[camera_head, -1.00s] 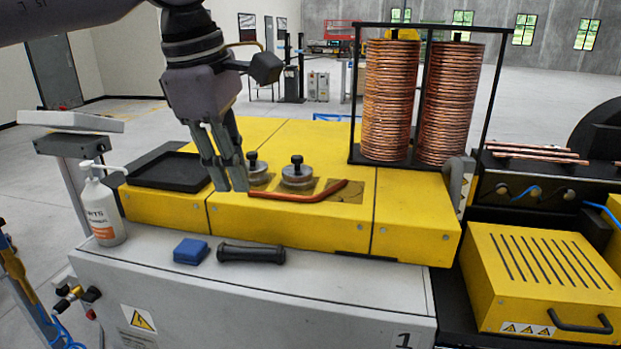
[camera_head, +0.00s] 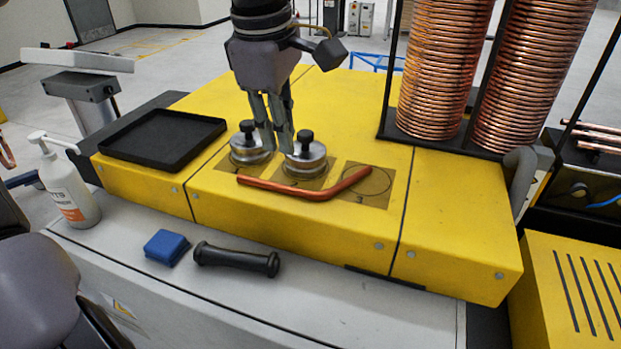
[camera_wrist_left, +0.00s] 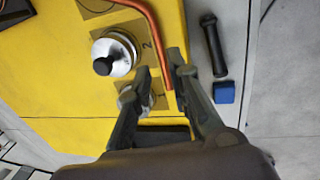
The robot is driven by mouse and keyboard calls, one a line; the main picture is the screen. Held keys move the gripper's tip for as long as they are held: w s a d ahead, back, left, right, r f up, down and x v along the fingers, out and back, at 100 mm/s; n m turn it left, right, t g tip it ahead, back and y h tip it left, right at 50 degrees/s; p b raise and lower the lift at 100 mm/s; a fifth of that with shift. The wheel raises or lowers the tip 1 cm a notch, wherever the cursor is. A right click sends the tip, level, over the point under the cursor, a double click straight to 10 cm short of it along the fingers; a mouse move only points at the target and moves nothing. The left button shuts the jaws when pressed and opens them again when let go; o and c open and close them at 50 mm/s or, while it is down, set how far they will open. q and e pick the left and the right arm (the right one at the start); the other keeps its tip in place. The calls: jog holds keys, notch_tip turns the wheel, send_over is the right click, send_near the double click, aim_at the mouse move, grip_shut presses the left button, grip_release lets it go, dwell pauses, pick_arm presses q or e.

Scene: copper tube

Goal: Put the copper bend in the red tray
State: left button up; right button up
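The copper bend (camera_head: 305,191) lies on the yellow machine top, in front of two silver weights with black knobs (camera_head: 304,157) (camera_head: 248,146). Its right end angles back over a marked plate. It also shows in the wrist view (camera_wrist_left: 152,22). My left gripper (camera_head: 278,148) points down between the two weights, behind the bend and apart from it. Its fingers are spread and empty in the wrist view (camera_wrist_left: 160,66). The only tray in view is black (camera_head: 165,140), empty, at the left of the machine top; I see no red tray. My right gripper is out of view.
A blue block (camera_head: 166,247) and a black handle (camera_head: 237,260) lie on the grey ledge in front. A white pump bottle (camera_head: 68,185) stands at the left. Copper coils (camera_head: 448,75) in a black frame stand at the back right. The yellow front right is clear.

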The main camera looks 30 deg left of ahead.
pick_arm(q)
jog(key=p, duration=0.1)
send_over(290, 188)
jog(key=s, duration=0.1)
jog(key=f, duration=0.6)
jog(key=shift+s+d+f, duration=0.15)
jog(key=shift+d+f, duration=0.1)
jog(key=shift+d, duration=0.15)
jog(key=f, duration=0.1)
jog(key=f+p, duration=0.1)
jog(key=f, duration=0.1)
jog(key=w+a+f+p, duration=0.1)
jog(key=shift+f, duration=0.35)
jog(key=shift+w+d+f, duration=0.1)
jog(key=shift+f, duration=0.2)
jog(key=shift+r, duration=0.1)
jog(key=shift+c, duration=0.4)
grip_shut()
